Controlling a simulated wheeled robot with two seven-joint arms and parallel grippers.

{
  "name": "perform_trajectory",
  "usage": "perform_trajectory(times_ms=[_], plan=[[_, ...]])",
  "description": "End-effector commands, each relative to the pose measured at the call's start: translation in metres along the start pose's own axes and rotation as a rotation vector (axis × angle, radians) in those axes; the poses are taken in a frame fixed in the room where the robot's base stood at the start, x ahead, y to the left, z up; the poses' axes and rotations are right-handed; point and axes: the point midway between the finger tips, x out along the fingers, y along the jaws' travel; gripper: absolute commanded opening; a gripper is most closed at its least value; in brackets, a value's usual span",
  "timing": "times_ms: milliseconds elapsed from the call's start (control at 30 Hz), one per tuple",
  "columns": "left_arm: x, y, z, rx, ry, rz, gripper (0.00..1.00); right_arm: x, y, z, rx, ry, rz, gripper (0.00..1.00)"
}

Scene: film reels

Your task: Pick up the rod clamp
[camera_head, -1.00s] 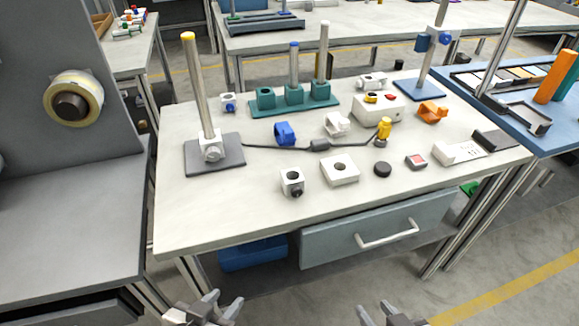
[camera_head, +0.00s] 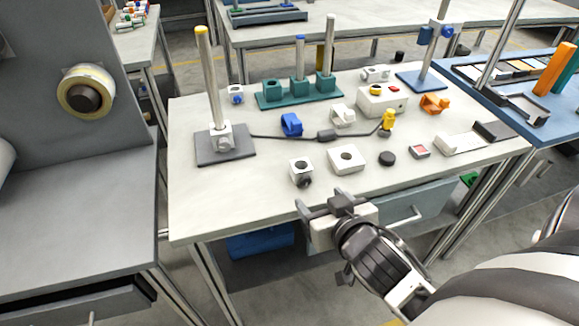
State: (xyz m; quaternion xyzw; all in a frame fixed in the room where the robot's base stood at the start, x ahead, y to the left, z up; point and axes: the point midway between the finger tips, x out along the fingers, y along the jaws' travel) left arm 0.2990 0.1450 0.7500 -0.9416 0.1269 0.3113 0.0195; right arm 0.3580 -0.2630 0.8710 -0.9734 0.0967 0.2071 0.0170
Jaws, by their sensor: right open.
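Several clamp-like blocks are on the white table, and I cannot tell which one the task means. A white block with a hole and dark knob (camera_head: 301,172) is near the front edge. A blue clamp (camera_head: 291,124), a white clamp (camera_head: 343,116) and an orange clamp (camera_head: 434,103) lie farther back. Another light clamp (camera_head: 222,138) sits low on a yellow-topped rod (camera_head: 208,80) on a dark base. My right gripper (camera_head: 322,204) is open at the table's front edge, below and apart from the knobbed block. My left gripper is out of view.
A white block with a hole (camera_head: 347,159), a black puck (camera_head: 387,158) and a red-topped piece (camera_head: 419,151) stand near the front. A cable (camera_head: 285,137) crosses the table. A teal rack (camera_head: 299,93) with rods stands behind. The front left tabletop is clear.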

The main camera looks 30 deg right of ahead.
Motion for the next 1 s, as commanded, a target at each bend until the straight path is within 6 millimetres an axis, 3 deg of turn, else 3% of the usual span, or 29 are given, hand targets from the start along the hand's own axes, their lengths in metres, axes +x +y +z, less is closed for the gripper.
perform_trajectory(times_ms=[100, 500, 767, 1000], plan=[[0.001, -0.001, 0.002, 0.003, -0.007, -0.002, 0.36, 0.012, 0.010, -0.016, 0.021, 0.032, 0.038, 0.65], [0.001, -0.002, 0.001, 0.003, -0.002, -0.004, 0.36, 0.092, 0.010, -0.017, 0.022, 0.028, 0.034, 0.65], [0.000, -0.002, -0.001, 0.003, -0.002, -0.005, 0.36, 0.111, 0.011, -0.018, 0.021, 0.027, 0.034, 0.65], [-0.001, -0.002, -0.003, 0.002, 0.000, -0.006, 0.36, 0.146, 0.009, -0.023, 0.020, 0.026, 0.034, 0.65]])
